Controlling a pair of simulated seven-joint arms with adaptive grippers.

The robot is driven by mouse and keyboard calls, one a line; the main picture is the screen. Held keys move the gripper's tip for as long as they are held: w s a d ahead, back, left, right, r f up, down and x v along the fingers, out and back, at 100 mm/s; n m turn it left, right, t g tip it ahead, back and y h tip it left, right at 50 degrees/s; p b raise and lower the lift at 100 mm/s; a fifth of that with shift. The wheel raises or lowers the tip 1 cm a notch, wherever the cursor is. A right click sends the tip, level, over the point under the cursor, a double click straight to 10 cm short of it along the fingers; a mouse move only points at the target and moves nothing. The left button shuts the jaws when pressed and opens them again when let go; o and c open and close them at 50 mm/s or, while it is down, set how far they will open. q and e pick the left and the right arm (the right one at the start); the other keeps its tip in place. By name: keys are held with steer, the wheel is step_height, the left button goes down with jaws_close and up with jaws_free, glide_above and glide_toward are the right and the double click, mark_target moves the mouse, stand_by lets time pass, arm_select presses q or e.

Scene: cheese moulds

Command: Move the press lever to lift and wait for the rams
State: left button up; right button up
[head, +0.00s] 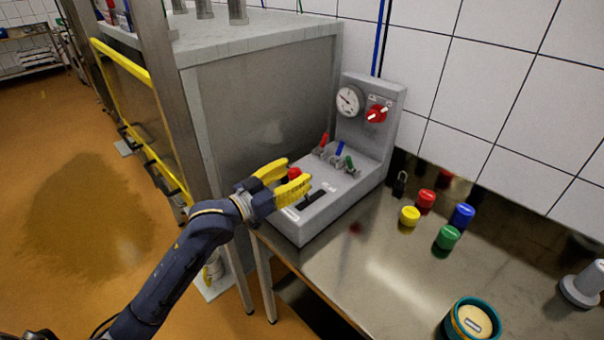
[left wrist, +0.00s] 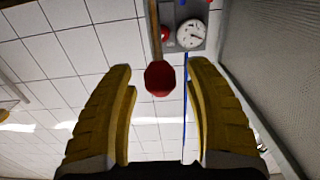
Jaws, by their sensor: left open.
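The press lever has a red round knob (head: 294,174) and stands on the grey control console (head: 330,205), near a dark slot. My left gripper (head: 297,171) is open, with its yellow fingers on either side of the knob. In the left wrist view the red knob (left wrist: 160,78) sits between the open fingertips, with visible gaps to both; whether anything touches cannot be told. The lever's shaft is mostly hidden in the head view. Grey upright cylinders (head: 238,12), possibly rams, are cut off at the top edge. My right gripper is not in view.
The console carries a gauge (head: 349,101), a red rotary switch (head: 377,114) and small red, blue and green levers (head: 340,148). Coloured caps (head: 447,237), a black padlock (head: 400,184) and a teal round mould (head: 471,320) stand on the steel table. A large grey cabinet (head: 270,100) stands behind.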

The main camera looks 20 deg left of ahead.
arm_select(q)
steer(key=shift+w+d, duration=0.15)
steer(key=shift+w, duration=0.2)
steer(key=shift+c, duration=0.2)
jaws_close()
